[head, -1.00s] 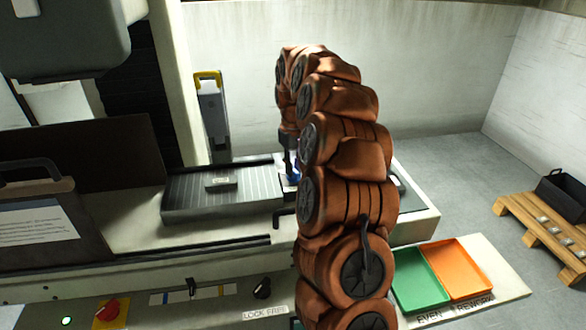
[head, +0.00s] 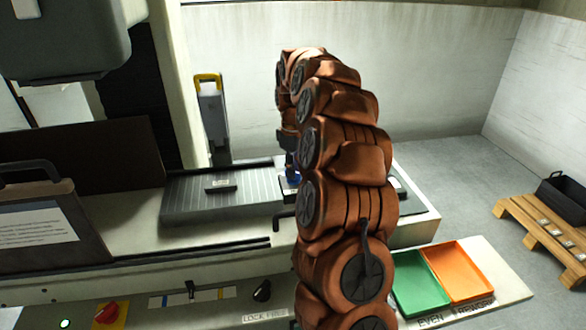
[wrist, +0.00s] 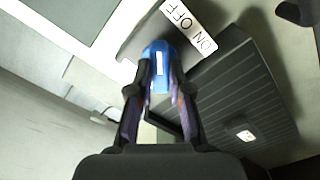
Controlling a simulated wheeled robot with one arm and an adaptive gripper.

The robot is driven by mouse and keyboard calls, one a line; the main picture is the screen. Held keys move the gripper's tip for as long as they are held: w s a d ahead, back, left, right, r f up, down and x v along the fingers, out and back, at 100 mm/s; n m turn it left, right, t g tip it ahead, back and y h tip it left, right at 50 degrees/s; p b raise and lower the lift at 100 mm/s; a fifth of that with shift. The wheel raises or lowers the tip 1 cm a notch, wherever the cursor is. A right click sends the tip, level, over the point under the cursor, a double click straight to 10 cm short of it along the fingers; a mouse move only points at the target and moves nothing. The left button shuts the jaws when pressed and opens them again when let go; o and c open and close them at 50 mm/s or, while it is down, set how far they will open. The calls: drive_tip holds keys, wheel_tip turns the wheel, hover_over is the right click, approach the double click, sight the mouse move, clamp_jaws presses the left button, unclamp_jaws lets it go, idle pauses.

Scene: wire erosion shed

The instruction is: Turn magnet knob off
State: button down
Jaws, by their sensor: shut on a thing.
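The blue magnet knob (wrist: 158,50) sits at the end of the dark ribbed magnet chuck (wrist: 228,88), with a white mark on its face. My gripper (wrist: 159,78) is shut on the knob, one finger on each side. A white ON/OFF label (wrist: 190,25) lies beside the knob. The mark runs nearly straight up the wrist picture; I cannot tell which word it points to. In the head view a bit of the blue knob (head: 294,177) shows at the right end of the chuck (head: 185,205), mostly hidden by my arm.
A small plate (head: 221,186) lies on the chuck and shows in the wrist view (wrist: 243,135). A green tray (head: 420,285) and an orange tray (head: 462,268) are at the right. A yellow-handled grey tool (head: 212,115) stands behind the chuck.

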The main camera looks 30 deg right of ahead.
drive_tip(key=shift+w+r, duration=0.1)
drive_tip(key=shift+r, duration=0.05)
drive_tip(key=c, duration=1.1)
unclamp_jaws()
drive_tip(key=shift+r, duration=5.9)
drive_tip(key=shift+a, duration=0.1)
drive_tip(key=s+a, duration=1.3)
drive_tip(key=a, duration=0.4)
drive_tip(key=s+a+f+m, duration=0.1)
drive_tip(key=s+a+f, duration=0.1)
drive_tip(key=s, duration=0.6)
drive_tip(key=s+a+f+m+g+p, duration=0.1)
drive_tip(key=s+a+f+m, duration=0.1)
drive_tip(key=s+f, duration=0.3)
drive_tip(key=s+a+f+m, duration=0.1)
drive_tip(key=s+a+f, duration=0.2)
drive_tip(key=s, duration=0.9)
drive_tip(key=shift+s+f+m+g, duration=0.1)
drive_tip(key=shift+f+m+g, duration=0.2)
drive_tip(key=shift+g, duration=0.1)
